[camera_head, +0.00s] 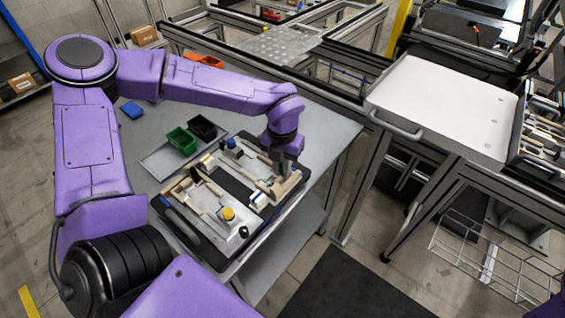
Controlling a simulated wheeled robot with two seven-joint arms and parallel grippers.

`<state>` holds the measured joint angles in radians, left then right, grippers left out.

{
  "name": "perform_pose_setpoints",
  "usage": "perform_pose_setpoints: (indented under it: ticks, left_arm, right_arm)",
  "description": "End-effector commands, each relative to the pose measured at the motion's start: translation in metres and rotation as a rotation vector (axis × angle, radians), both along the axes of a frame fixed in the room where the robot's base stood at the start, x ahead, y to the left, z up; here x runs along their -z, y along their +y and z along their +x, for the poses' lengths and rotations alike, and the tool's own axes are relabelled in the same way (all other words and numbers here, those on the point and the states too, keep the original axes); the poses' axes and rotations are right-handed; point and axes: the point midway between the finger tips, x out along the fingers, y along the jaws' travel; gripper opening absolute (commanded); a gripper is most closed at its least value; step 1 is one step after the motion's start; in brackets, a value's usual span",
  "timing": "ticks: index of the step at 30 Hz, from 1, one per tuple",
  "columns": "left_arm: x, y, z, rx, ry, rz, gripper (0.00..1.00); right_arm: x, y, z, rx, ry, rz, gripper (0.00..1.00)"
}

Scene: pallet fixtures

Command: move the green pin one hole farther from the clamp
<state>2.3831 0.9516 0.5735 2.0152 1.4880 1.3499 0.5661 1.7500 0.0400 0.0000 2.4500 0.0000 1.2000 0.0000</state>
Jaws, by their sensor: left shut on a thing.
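The pallet fixture (192,238) is a dark plate on the grey table, carrying beige blocks, metal plates and a round yellow knob (228,213). My left gripper (286,170) points down over its right side, at the beige blocks there. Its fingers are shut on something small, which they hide. I cannot make out the green pin, its row of holes or which part is the clamp at this size. My right gripper is not in view.
A green bin (181,141) and a black bin (202,128) stand behind the fixture; a blue block (131,110) lies farther left. An orange bin (205,60) is at the back. A white-topped cart (445,100) stands apart to the right.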

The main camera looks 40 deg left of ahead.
Motion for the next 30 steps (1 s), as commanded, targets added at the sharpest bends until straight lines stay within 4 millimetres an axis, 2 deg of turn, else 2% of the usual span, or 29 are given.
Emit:
perform_pose_setpoints:
  ticks: [1,2,3,4,5,13,16,24,30]
  left_arm:
    - [0.000,0.000,0.000,0.000,0.000,0.000,0.00]
    - [0.000,0.000,0.000,0.000,0.000,0.000,0.21]
    - [0.000,0.000,0.000,0.000,0.000,0.000,0.34]
    - [0.000,0.000,0.000,0.000,0.000,0.000,0.43]
    - [0.000,0.000,0.000,0.000,0.000,0.000,0.47]
    - [-0.001,0.000,0.000,0.000,0.000,0.000,0.47]
    - [-0.011,0.000,0.001,-0.001,-0.003,0.000,0.47]
    - [-0.073,0.000,0.001,-0.001,-0.006,0.001,0.47]
    - [-0.102,0.000,0.000,0.000,-0.002,0.000,0.47]
  right_arm:
    - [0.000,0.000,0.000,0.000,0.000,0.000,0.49]
    - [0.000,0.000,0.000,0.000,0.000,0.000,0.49]
    - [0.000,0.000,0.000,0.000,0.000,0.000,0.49]
    - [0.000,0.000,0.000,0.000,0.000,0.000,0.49]
    - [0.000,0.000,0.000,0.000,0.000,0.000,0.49]
    - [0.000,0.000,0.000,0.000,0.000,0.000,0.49]
    - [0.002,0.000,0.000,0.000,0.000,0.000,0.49]
    - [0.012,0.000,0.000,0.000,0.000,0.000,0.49]
    - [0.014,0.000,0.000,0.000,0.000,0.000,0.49]
